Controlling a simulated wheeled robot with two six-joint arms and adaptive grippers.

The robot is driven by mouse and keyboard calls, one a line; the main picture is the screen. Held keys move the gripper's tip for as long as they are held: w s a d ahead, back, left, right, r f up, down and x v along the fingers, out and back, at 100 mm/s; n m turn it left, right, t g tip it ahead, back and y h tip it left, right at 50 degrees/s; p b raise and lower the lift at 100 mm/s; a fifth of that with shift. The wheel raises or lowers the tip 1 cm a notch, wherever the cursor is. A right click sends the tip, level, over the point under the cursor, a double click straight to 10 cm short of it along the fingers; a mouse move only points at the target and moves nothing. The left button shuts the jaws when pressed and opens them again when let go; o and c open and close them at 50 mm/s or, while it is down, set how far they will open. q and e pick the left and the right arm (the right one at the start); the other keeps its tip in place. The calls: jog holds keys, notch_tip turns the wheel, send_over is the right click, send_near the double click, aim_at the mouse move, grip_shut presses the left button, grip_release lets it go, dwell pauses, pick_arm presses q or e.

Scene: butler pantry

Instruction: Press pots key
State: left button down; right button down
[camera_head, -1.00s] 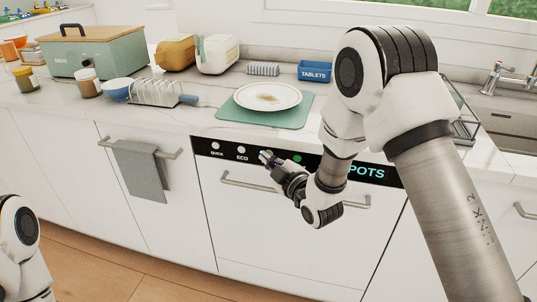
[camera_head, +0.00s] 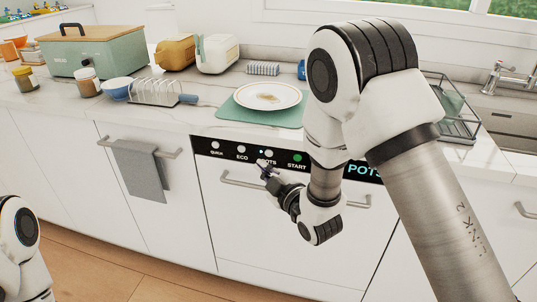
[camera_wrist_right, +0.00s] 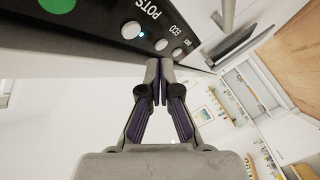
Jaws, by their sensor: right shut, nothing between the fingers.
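The dishwasher's black control panel (camera_head: 225,151) carries a row of round keys. The pots key (camera_head: 269,153) is white, with a small lit blue dot beside it and its label partly covered by my gripper. In the right wrist view the pots key (camera_wrist_right: 131,30) is above and left of the fingertips. My right gripper (camera_head: 264,168) is shut and empty, its tips just below the pots key in the head view. The fingertips (camera_wrist_right: 160,64) look apart from the key. The panel's display (camera_head: 362,170) reads POTS, partly hidden by my arm. My left gripper is out of view.
The green start key (camera_head: 297,158) is right of the pots key, the eco key (camera_head: 242,149) left. The dishwasher handle (camera_head: 240,181) runs just below. A plate (camera_head: 268,92) on a green mat (camera_head: 235,112) sits on the counter above.

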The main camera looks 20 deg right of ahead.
jog(key=shift+s+a, duration=0.7)
jog(key=shift+s, duration=0.35)
jog(key=shift+f, duration=0.1)
jog(key=s+d+f+m+g+h, duration=0.15)
jog(key=s+f+g, duration=0.25)
jog(key=s+f, duration=0.45)
jog(key=s+d+f+m+g+h, duration=0.1)
jog(key=s+d+f+m+g, duration=0.3)
jog(key=f, duration=0.8)
jog(key=s+d+f+m+g+h, duration=0.1)
jog(key=s+d+f+g, duration=0.15)
jog(key=s+f, duration=0.65)
jog(key=s+f+m+g, duration=0.4)
jog(key=s+m+g, duration=0.15)
jog(key=s, duration=0.55)
notch_tip(320, 180, up, 15)
jog(key=p, duration=1.4)
jog(key=shift+s+m+g, duration=0.3)
jog(key=shift+g, duration=0.1)
